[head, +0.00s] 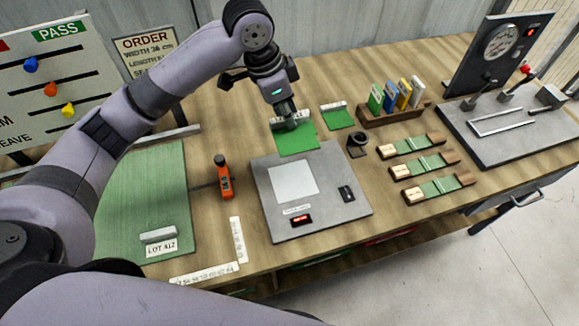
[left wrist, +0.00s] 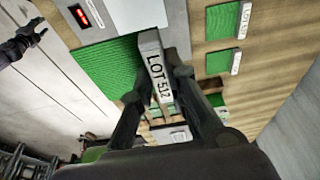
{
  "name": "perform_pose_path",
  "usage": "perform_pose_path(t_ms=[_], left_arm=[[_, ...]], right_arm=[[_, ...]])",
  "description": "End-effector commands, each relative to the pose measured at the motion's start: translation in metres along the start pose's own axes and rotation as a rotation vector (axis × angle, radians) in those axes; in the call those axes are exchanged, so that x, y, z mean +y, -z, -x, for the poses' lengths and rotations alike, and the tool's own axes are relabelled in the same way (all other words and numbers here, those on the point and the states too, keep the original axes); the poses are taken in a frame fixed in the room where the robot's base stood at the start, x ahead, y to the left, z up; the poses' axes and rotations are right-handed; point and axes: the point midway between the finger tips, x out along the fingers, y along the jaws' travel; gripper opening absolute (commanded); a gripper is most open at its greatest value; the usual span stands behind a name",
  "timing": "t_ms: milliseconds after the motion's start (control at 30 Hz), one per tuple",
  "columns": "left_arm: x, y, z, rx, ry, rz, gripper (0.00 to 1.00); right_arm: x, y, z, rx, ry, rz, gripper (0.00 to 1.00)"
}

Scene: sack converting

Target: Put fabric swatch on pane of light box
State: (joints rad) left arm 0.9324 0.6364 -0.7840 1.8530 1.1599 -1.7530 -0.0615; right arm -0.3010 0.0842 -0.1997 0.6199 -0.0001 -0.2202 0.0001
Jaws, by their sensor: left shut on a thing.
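My left gripper (head: 290,121) is shut on the grey header bar of a green fabric swatch (head: 298,140). The swatch hangs just behind the back edge of the light box (head: 332,206); its height over the bench is hard to judge. In the left wrist view the held bar (left wrist: 155,65) reads LOT 512 between the fingers, with the swatch (left wrist: 105,68) to its left. The light box has a pale square pane (head: 294,181), bare on top, which shows partly in the left wrist view (left wrist: 135,12). My right gripper (left wrist: 22,40) appears small at the left wrist view's left edge.
Another green swatch (head: 337,118) lies right of the held one. An orange-handled tool (head: 223,178) lies left of the box, beside a green mat (head: 145,195). A black roll (head: 357,146), wooden sample holders (head: 432,166) and a card rack (head: 393,113) stand to the right.

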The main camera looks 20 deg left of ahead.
Motion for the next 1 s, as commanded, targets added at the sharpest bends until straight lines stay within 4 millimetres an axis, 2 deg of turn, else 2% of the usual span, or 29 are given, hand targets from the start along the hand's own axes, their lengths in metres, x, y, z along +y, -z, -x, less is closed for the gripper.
perform_pose_path(t_ms=[100,400,500,667,900,1000], left_arm=[[0.001,-0.011,-0.031,-0.007,-0.006,0.002,0.00],[0.001,-0.031,-0.104,-0.004,-0.004,0.002,0.00],[0.001,-0.035,-0.120,-0.003,-0.001,0.000,0.00],[0.000,-0.038,-0.132,-0.002,-0.001,0.000,0.00],[0.001,-0.047,-0.164,-0.002,-0.002,0.000,0.00],[0.000,-0.049,-0.171,-0.002,0.000,-0.001,0.00]], right_arm=[[0.000,0.001,0.005,0.000,0.000,0.000,0.40],[-0.004,0.003,0.016,0.002,0.005,-0.002,0.40],[-0.006,0.004,0.018,0.002,0.007,-0.003,0.40],[-0.006,0.004,0.019,0.003,0.008,-0.003,0.40],[-0.006,0.004,0.024,0.003,0.007,-0.003,0.40],[-0.006,0.004,0.025,0.003,0.007,-0.003,0.40]])
